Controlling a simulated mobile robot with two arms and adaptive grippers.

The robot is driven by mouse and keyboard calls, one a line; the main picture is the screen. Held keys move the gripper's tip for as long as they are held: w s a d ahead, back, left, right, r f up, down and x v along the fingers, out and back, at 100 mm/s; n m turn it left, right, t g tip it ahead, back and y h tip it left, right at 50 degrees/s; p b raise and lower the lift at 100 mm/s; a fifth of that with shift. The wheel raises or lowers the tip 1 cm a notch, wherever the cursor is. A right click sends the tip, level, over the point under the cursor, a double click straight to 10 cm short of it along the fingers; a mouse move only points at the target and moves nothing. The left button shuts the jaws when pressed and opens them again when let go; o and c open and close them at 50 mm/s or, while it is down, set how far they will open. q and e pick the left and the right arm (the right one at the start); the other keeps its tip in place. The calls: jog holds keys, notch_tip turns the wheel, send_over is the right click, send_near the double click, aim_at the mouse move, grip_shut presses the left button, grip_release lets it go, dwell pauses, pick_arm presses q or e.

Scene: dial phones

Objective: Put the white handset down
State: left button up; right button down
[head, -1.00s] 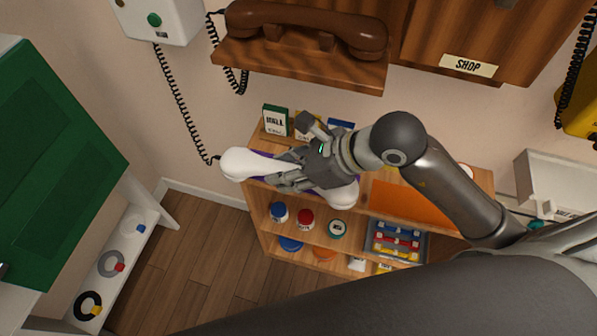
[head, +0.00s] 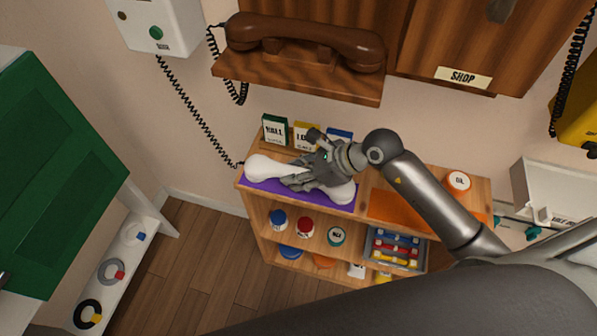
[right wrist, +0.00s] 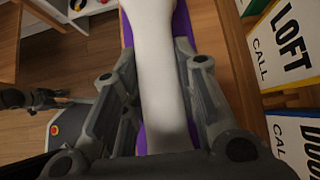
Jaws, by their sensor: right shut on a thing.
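The white handset (head: 268,168) lies lengthwise over the purple mat (head: 300,195) on the shelf's top, at its left end. It is level with the mat and on it or very close above; I cannot tell whether it touches. My right gripper (head: 300,179) is shut around the handset's middle grip. In the right wrist view the white grip (right wrist: 160,75) runs between both fingers, with purple mat showing on either side. A black coiled cord (head: 200,118) runs from the handset's left end up to the white wall phone (head: 160,22). A dark jointed part, possibly my left gripper, shows at the right wrist view's left edge.
Upright HALL (head: 275,130), LOFT (head: 304,134) and blue cards stand close behind the handset. An orange mat (head: 395,207) lies to the right, with a white-lidded jar (head: 458,182) beyond. A brown handset (head: 305,38) rests on a wooden ledge above.

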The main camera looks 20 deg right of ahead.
jog(key=c, duration=1.1)
grip_release()
jog(key=shift+f, duration=0.1)
jog(key=v, duration=1.2)
